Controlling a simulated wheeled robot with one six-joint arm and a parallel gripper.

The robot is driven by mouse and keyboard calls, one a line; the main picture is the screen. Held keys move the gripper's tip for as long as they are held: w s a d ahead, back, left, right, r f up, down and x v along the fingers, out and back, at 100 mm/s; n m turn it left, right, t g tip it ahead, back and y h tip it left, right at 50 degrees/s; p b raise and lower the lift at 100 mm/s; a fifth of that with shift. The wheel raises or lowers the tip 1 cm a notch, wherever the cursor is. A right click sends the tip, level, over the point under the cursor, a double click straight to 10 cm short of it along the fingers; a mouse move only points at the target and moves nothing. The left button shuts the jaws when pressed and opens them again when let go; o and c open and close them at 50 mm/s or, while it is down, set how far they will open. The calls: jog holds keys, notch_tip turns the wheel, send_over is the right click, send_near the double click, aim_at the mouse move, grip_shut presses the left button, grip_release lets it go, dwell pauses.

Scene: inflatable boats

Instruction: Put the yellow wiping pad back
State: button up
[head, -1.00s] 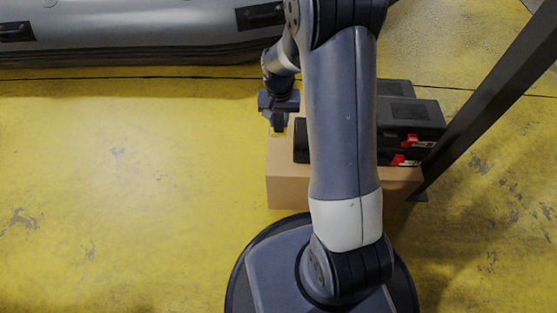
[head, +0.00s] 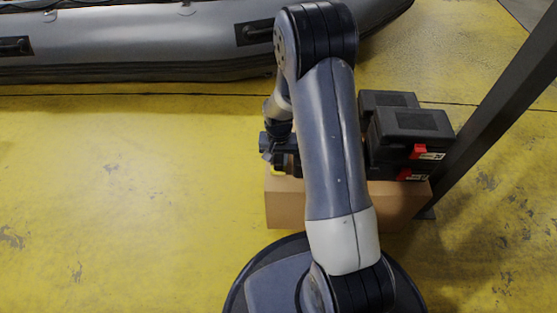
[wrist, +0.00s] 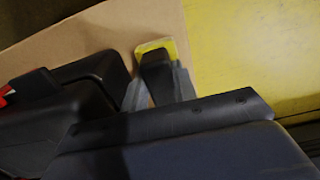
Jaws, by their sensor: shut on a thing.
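My gripper (head: 277,160) is shut on the dark handle of the yellow wiping pad (head: 279,171), at the left end of a cardboard box (head: 286,207). In the wrist view my gripper (wrist: 158,88) has its two grey fingers on either side of the dark handle. The yellow pad (wrist: 160,45) shows beyond the handle, over the tan box top (wrist: 105,35) near its edge. I cannot tell whether the pad touches the box. My arm hides part of the box top in the head view.
Black cases (head: 410,125) with red latches are stacked on the box at the right. A dark post (head: 490,105) stands right of the box. A grey inflatable boat (head: 150,45) lies at the back. The yellow floor (head: 120,190) at left is clear.

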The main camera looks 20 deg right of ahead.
aim_at(279, 158)
jog(key=shift+r, duration=0.1)
jog(key=o, duration=1)
jog(key=shift+c, duration=0.2)
notch_tip(279, 158, up, 12)
jog(key=p, duration=0.5)
